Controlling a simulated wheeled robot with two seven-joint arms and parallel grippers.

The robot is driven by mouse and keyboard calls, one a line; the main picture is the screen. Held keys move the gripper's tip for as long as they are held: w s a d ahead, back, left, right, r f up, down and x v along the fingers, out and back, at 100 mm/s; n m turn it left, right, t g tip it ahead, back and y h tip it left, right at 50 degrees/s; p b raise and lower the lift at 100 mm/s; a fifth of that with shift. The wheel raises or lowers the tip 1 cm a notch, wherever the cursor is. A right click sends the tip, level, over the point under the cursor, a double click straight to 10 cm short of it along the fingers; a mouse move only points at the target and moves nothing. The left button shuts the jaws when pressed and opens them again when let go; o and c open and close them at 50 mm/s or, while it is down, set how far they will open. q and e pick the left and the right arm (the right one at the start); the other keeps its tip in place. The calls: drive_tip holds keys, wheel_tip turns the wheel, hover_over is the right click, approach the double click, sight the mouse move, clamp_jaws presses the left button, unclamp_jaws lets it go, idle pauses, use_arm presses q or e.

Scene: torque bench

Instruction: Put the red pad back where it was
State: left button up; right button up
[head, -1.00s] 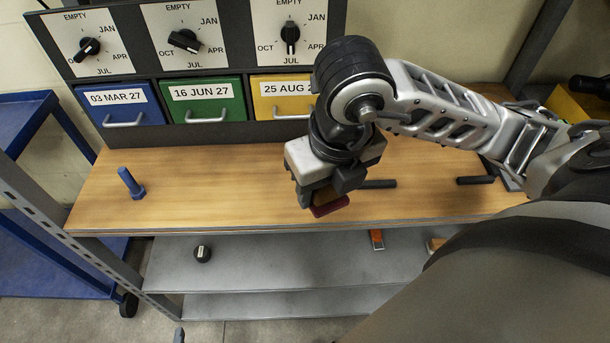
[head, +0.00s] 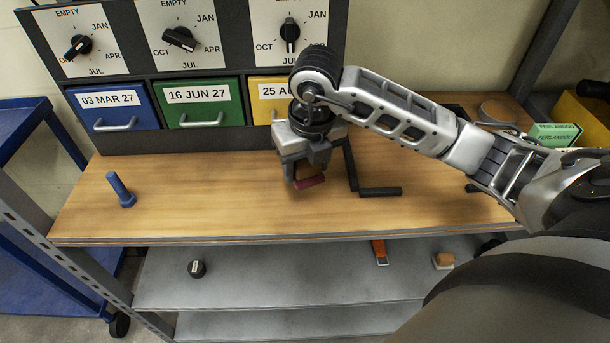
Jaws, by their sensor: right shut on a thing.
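The red pad (head: 310,182) shows as a dark red strip under a brown block-like part, at the jaws of my right gripper (head: 305,172). My right gripper is shut on it, just above or at the wooden bench top (head: 220,208); I cannot tell if the pad touches the wood. The gripper's fingers hide part of the pad. My left gripper is not in view.
A black angled bar (head: 380,191) lies right of my gripper. Blue, green and yellow drawers (head: 205,100) stand behind.

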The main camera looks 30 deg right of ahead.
sight(305, 175)
drive_tip(key=shift+w+d+f, duration=0.1)
drive_tip(key=shift+w+f, duration=0.25)
drive_tip(key=shift+f, duration=0.15)
wheel_tip(305, 175, down, 3)
drive_tip(key=shift+w+d+f, duration=0.1)
drive_tip(key=shift+f, duration=0.2)
drive_tip(key=o, duration=0.9)
drive_tip(key=shift+o, duration=0.2)
drive_tip(key=shift+r, duration=0.3)
drive_tip(key=r, duration=0.4)
drive_tip(key=s+r, duration=0.1)
drive_tip(key=r, duration=0.6)
drive_tip(key=shift+s+r, duration=0.3)
drive_tip(key=shift+s, duration=0.05)
